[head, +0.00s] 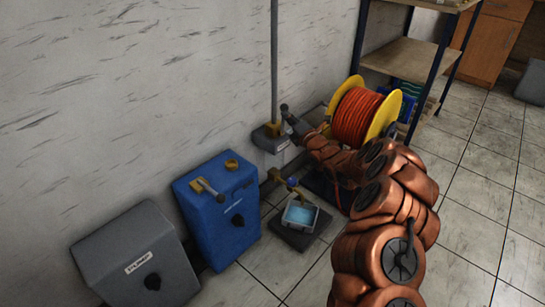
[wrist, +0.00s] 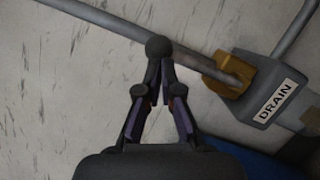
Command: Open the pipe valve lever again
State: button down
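The drain valve box (head: 270,138) is a grey box at the wall, at the foot of a vertical grey pipe (head: 274,60). It also shows in the wrist view (wrist: 265,95), labelled DRAIN, with an orange bracket (wrist: 228,75) on it. A grey bar, which looks like the lever (wrist: 205,64), runs from the bracket towards a dark ball knob (wrist: 158,47). My gripper (wrist: 160,70) has its fingers brought together, tips right at the knob. Whether they touch it I cannot tell. In the head view my gripper (head: 291,118) is beside the box, partly hidden.
A blue box (head: 218,208) and a grey box (head: 136,258) stand along the wall at left. An orange hose reel (head: 357,115) and a shelf (head: 405,58) stand behind my arm. Tiled floor is free at right.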

jog(key=shift+s+a+r, duration=0.15)
jog(key=shift+a+r, duration=0.15)
jog(key=shift+a, duration=0.1)
jog(key=s+a+f+p+v, duration=0.1)
jog(key=p+v, duration=0.2)
jog(key=v, duration=1)
jog(key=shift+a+f, duration=0.2)
jog(key=shift+a, duration=0.05)
